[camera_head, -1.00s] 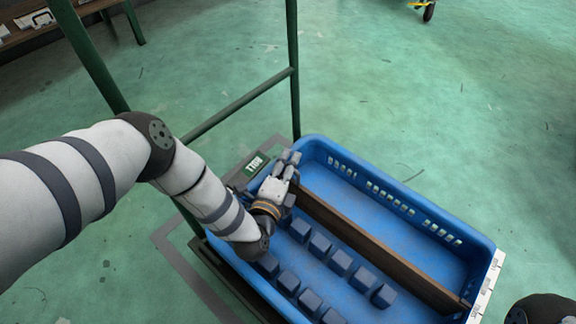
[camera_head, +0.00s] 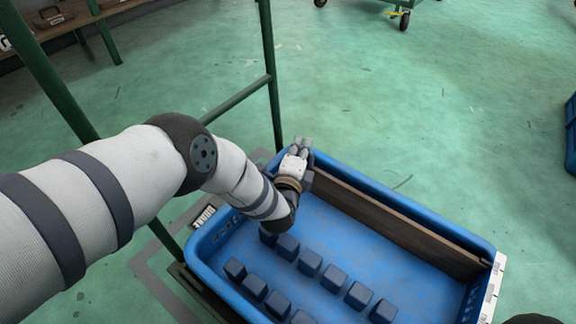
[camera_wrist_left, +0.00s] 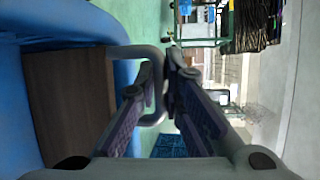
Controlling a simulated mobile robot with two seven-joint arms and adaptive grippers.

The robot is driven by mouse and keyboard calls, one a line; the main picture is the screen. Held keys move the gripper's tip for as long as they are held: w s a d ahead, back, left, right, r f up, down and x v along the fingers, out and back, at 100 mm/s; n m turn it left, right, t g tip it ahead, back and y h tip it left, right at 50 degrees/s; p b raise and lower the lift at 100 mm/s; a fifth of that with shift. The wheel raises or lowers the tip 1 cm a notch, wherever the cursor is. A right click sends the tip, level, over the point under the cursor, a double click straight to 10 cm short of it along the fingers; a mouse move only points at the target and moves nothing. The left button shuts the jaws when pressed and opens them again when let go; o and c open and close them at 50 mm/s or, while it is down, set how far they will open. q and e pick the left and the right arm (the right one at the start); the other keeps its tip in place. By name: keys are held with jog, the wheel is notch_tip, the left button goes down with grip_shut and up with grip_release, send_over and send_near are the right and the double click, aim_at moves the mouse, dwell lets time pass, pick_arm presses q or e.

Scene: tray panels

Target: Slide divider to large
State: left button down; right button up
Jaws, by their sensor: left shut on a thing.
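The brown divider (camera_head: 400,228) stands upright across the length of the blue tray (camera_head: 482,243), close to its far long wall. My left gripper (camera_head: 302,148) is at the divider's left end, by the tray's far left corner. In the left wrist view my left gripper (camera_wrist_left: 165,85) is shut on a grey loop handle (camera_wrist_left: 136,52) beside the divider's brown face (camera_wrist_left: 68,110). The fingers hide part of the handle. My right gripper is not in view.
Several dark blue blocks (camera_head: 333,279) sit in rows on the near side of the tray floor. A bare strip lies between them and the divider. A green post (camera_head: 270,75) rises behind the tray's left end. A white marked strip (camera_head: 492,285) lines its right edge.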

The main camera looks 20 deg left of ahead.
pick_arm(q)
jog(key=shift+w, duration=0.25)
jog(key=shift+d, duration=0.1)
jog(key=c, duration=1.7)
grip_release()
jog(key=s, duration=0.4)
jog(key=s+r, duration=0.1)
jog(key=s, duration=0.3)
jog(key=s+r, duration=0.1)
jog(key=s, duration=0.2)
jog(key=shift+s+d, duration=0.35)
jog(key=shift+s, duration=0.05)
